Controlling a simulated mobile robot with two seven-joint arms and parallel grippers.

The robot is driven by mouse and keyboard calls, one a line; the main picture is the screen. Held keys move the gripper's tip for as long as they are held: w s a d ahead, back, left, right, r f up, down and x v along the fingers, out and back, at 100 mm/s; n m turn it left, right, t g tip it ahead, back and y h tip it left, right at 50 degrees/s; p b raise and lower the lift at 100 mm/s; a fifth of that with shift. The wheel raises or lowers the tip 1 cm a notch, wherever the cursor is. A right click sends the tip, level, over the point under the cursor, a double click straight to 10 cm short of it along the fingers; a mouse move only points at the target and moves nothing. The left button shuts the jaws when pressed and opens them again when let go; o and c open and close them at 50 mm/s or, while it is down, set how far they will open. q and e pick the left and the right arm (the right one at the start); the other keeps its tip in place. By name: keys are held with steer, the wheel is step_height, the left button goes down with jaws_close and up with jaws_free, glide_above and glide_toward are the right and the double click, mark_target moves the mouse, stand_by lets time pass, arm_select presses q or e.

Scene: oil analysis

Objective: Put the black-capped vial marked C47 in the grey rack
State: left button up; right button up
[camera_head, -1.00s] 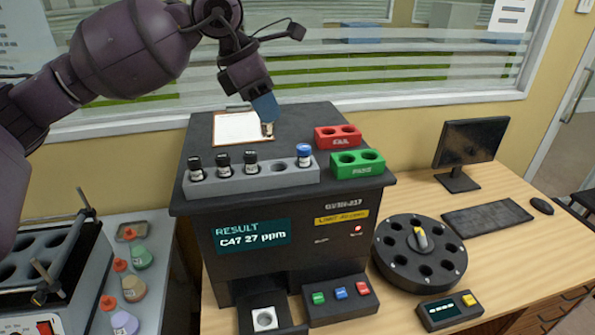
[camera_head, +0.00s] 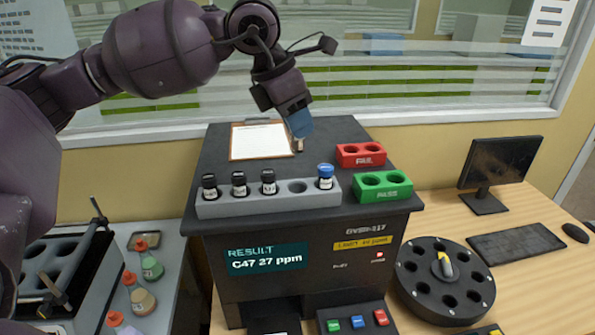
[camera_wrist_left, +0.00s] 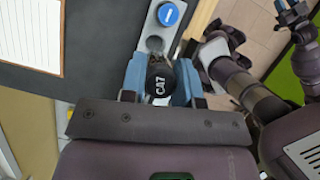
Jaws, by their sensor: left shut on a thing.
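My left gripper (camera_head: 299,136) is shut on the black-capped vial (camera_head: 299,146), held upside of the analyser behind the grey rack. The grey rack (camera_head: 283,205) stands along the front of the analyser's top. It holds three black-capped vials (camera_head: 239,184) at the left and a blue-capped vial (camera_head: 326,176) at the right end. The hole (camera_head: 297,187) between them is empty. In the left wrist view the rack lies just beyond the held vial, which partly covers it.
A red FAIL rack (camera_head: 361,161) and a green PASS rack (camera_head: 383,195), both with empty holes, stand to the right. A clipboard (camera_head: 260,141) lies behind the grey rack. The screen (camera_head: 266,260) reads C47 27 ppm. A black carousel (camera_head: 446,304) stands lower right.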

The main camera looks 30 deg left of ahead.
mark_target(295, 152)
arm_select(q)
step_height(295, 152, down, 5)
steer(key=shift+f, duration=1.15)
step_height(295, 152, down, 3)
steer(key=shift+p, duration=0.4)
steer(key=shift+f, duration=0.1)
arm_select(e)
steer(key=shift+s+r, duration=0.2)
steer(key=shift+r, duration=0.15)
steer(key=shift+w, duration=0.1)
